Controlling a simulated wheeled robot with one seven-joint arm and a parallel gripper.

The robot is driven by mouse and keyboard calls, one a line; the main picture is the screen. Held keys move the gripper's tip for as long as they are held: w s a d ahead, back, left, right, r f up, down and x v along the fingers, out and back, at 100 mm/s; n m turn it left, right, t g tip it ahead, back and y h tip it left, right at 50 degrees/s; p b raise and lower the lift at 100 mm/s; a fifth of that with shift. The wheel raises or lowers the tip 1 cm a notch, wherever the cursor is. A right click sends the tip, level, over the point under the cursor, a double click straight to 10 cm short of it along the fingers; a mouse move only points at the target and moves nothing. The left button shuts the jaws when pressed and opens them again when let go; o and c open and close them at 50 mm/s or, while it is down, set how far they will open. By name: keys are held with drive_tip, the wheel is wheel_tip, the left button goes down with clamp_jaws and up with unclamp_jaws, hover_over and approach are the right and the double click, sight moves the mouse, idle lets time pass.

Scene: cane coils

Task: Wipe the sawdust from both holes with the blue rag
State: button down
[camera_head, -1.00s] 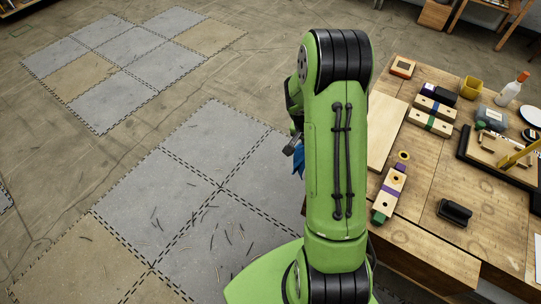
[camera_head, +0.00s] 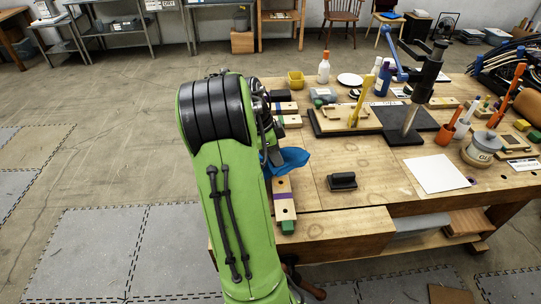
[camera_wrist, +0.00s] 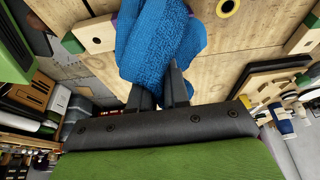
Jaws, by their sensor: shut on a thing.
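The blue rag (camera_head: 289,158) hangs bunched over the bench, above the far end of a wooden block (camera_head: 284,208) with a purple band, a green end and a small dark hole. My gripper (camera_wrist: 160,85) is shut on the rag, which also fills the upper middle of the wrist view (camera_wrist: 155,38). In that view a holed block with a green end (camera_wrist: 96,33) shows left of the rag, partly behind it. In the head view my arm hides most of my gripper. I cannot make out sawdust or tell whether the rag touches the block.
A black stapler-like object (camera_head: 342,181) lies right of the block. Behind it are a black-edged tray (camera_head: 318,124), a yellow cup (camera_head: 295,79) and a white bottle (camera_head: 324,68). A white sheet (camera_head: 438,174) lies farther right. Bare bench (camera_head: 320,200) shows between.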

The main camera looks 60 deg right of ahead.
drive_tip(key=b, duration=0.5)
hover_over(275, 182)
wheel_tip(275, 182, down, 6)
drive_tip(key=shift+f, duration=0.2)
drive_tip(key=shift+r, duration=0.15)
drive_tip(key=shift+c, duration=1.4)
unclamp_jaws()
drive_tip(key=shift+f+b, duration=0.65)
drive_tip(key=shift+f, duration=0.1)
drive_tip(key=shift+a+r, duration=0.1)
drive_tip(key=shift+r, duration=0.05)
drive_tip(key=shift+c, duration=1.4)
clamp_jaws()
